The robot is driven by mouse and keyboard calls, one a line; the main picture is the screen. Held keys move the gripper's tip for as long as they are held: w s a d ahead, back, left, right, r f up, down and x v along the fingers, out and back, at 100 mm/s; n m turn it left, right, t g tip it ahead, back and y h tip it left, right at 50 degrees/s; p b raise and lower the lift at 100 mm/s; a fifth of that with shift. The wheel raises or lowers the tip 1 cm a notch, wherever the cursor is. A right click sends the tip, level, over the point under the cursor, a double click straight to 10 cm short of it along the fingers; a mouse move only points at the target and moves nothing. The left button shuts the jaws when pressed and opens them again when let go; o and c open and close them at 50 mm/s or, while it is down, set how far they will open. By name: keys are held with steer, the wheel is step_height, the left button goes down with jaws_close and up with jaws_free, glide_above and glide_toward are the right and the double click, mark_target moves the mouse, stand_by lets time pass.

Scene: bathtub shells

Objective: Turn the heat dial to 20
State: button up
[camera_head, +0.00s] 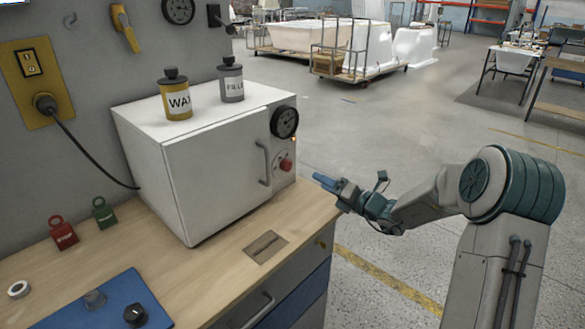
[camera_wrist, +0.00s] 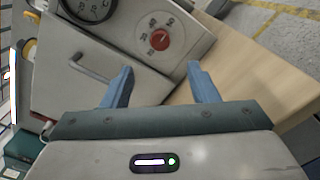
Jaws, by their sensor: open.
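The heat dial (camera_head: 286,165) is a small red knob on a pale numbered scale, on the right side of the front of a white oven (camera_head: 222,170). In the wrist view the red dial (camera_wrist: 159,40) shows above and between my fingers, with numbers around it; the setting is too small to read surely. A round black gauge (camera_head: 285,122) sits above the dial; it also shows in the wrist view (camera_wrist: 92,8). My gripper (camera_head: 325,181) is open and empty, in front of the oven and apart from the dial. In the wrist view its blue fingers (camera_wrist: 160,84) are spread.
The oven's door handle (camera_head: 264,162) stands out left of the dial. Wax (camera_head: 176,98) and filler (camera_head: 231,80) containers stand on the oven. The wooden bench (camera_head: 225,262) holds red and green padlocks and a blue board. Floor right of the bench is open.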

mark_target(290, 167)
steer(key=p+x, duration=0.1)
steer(key=x, duration=1.2)
steer(key=shift+s, duration=0.1)
steer(key=c, duration=1)
steer(key=shift+d, duration=0.15)
steer(key=shift+f, duration=0.1)
